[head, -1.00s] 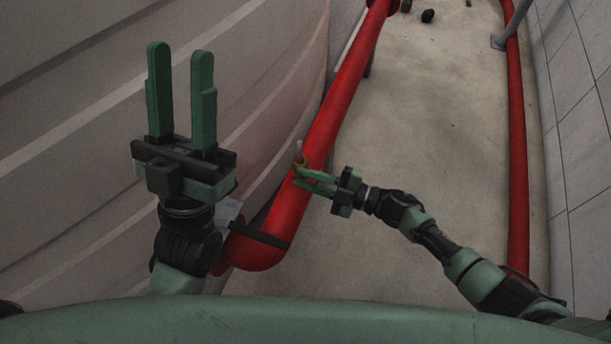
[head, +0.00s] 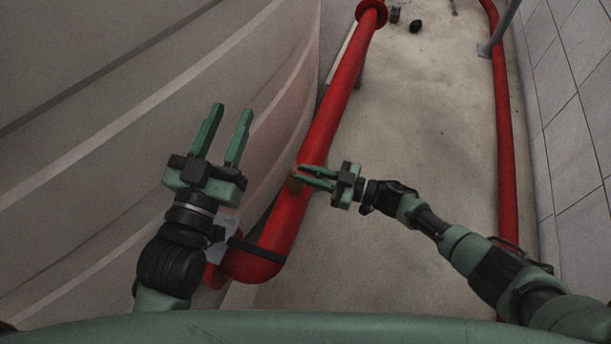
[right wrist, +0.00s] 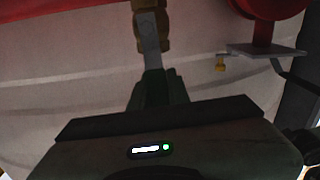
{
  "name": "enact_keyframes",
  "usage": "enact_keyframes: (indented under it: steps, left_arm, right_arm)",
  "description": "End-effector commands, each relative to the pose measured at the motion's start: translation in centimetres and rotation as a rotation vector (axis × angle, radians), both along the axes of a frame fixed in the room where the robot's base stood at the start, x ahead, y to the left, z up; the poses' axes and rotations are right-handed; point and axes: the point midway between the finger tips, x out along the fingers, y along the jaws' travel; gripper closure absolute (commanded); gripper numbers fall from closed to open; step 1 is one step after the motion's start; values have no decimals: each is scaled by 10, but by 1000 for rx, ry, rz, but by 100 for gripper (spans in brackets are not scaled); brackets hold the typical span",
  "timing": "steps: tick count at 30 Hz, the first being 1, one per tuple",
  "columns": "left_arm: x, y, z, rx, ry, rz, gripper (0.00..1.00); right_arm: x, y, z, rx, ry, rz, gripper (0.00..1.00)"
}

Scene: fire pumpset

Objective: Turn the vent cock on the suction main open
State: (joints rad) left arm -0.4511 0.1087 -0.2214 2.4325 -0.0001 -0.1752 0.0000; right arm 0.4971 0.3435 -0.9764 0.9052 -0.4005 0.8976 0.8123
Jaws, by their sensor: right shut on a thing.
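The suction main (head: 322,140) is the red pipe running up the middle of the head view beside the tank. The vent cock (head: 294,185) is a small brass fitting on its side. In the right wrist view its brass body (right wrist: 150,8) is at the top, with a flat grey lever (right wrist: 151,38) reaching down from it. My right gripper (head: 302,175) is at the cock, and its fingers (right wrist: 155,88) are shut on the lever's end. The fingers hide that end. My left gripper (head: 228,122) is open and empty, left of the main.
A large ribbed pale tank wall (head: 150,90) fills the left. Another red pipe (head: 506,150) runs along the tiled wall (head: 575,130) at right. The concrete floor (head: 420,120) between the pipes is mostly clear. Another small brass fitting (right wrist: 220,64) shows in the right wrist view.

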Motion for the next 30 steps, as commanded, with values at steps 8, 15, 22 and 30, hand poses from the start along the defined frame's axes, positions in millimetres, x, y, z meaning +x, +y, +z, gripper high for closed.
enact_keyframes:
  steps: [8, 15, 22, 30]
  left_arm:
    - [0, 0, 1, 1, 3, 0, 64]
    - [0, 0, 1, 1, 3, 1, 64]
    - [0, 0, 1, 0, 2, 1, 64]
    - [0, 0, 1, 0, 1, 0, 64]
  right_arm:
    - [7, -2, 4, 29, 70, -2, 100]
    - [8, -2, 4, 34, 85, -3, 100]
    - [8, -2, 4, 35, 84, -4, 100]
    - [7, -2, 2, 31, 86, -2, 74]
